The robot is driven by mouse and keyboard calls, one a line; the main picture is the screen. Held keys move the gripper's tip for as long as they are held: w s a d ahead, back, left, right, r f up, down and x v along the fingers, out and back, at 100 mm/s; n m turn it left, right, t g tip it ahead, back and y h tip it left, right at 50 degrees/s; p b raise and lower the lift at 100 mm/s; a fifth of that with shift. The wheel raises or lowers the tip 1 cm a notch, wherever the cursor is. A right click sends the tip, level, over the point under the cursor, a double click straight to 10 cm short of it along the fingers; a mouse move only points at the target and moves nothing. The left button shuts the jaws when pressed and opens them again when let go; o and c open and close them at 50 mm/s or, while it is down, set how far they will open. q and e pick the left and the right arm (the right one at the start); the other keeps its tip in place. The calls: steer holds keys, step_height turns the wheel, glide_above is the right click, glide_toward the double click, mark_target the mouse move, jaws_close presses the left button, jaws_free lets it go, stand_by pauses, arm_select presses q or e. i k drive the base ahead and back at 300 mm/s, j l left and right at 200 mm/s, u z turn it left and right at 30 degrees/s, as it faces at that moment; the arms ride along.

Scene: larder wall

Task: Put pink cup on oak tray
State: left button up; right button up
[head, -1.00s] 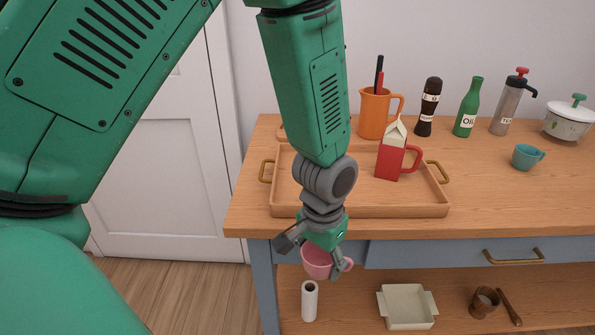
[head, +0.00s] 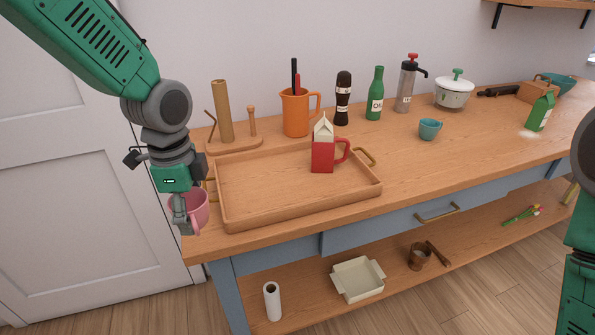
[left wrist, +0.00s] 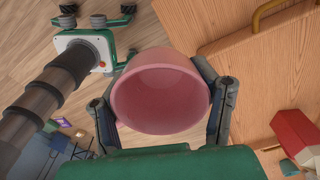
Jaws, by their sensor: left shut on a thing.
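The pink cup (head: 201,208) is held in my left gripper (head: 184,214), at the left end of the counter, just left of the tray. In the left wrist view the pink cup (left wrist: 158,92) sits between both fingers, its open mouth facing the camera. The oak tray (head: 255,190) lies on the counter with raised rims and brass handles. A red mug-like thing (head: 322,157) with a handle and a cream carton top stands toward its right side; whether these are one thing I cannot tell. The left part of the tray is bare. My right gripper is out of view.
Behind the tray stand a paper-roll holder (head: 222,112), an orange jug (head: 295,113), a dark bottle (head: 342,98) and a green oil bottle (head: 375,95). A teal cup (head: 429,129) is to the right. A cream box (head: 357,279) and a white roll (head: 272,300) are on the lower shelf.

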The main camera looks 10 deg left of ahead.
mark_target(255, 178)
steer(key=i, duration=0.9)
